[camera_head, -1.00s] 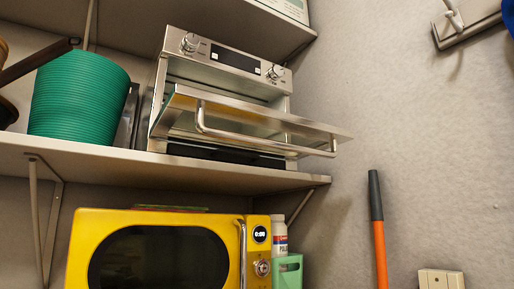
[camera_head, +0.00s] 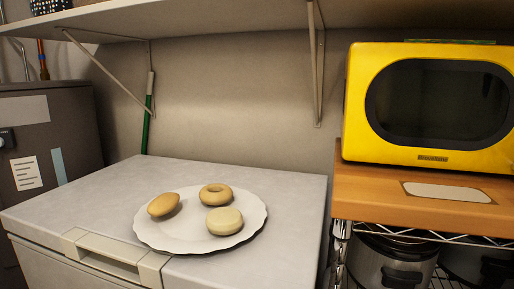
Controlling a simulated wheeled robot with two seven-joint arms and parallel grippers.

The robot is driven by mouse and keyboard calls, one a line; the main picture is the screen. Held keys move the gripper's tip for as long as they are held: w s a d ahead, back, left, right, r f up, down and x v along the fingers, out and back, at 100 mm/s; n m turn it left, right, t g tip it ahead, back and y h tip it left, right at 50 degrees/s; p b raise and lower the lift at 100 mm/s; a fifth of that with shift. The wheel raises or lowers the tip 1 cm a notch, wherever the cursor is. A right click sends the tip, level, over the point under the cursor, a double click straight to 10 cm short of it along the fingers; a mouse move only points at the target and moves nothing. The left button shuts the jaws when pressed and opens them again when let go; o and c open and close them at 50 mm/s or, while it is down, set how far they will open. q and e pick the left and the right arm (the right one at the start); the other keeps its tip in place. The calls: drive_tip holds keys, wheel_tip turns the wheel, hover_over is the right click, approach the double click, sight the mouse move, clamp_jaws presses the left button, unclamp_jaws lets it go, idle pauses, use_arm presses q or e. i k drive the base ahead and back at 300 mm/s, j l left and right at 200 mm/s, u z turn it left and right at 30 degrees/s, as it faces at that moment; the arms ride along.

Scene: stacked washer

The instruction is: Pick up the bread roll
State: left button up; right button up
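Three bread-like pieces lie on a white scalloped plate (camera_head: 184,240) on top of a pale chest with a front handle. The oval tan piece at the left looks like the bread roll (camera_head: 163,205). A ring-shaped bagel or doughnut (camera_head: 215,194) lies at the back. A round pale bun (camera_head: 224,221) lies at the front right. The pieces are apart from each other. Neither of my grippers shows in the head view.
The chest top (camera_head: 100,200) is clear around the plate. A yellow microwave (camera_head: 430,105) stands on a wooden-topped rack (camera_head: 380,200) at the right, with pots below. A bracketed shelf (camera_head: 220,18) hangs above. A dark cabinet (camera_head: 50,130) stands at the left.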

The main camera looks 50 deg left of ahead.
sight(165, 203)
drive_tip(key=u, duration=2.1)
drive_tip(key=j+z, duration=0.2)
drive_tip(key=i+j, duration=0.05)
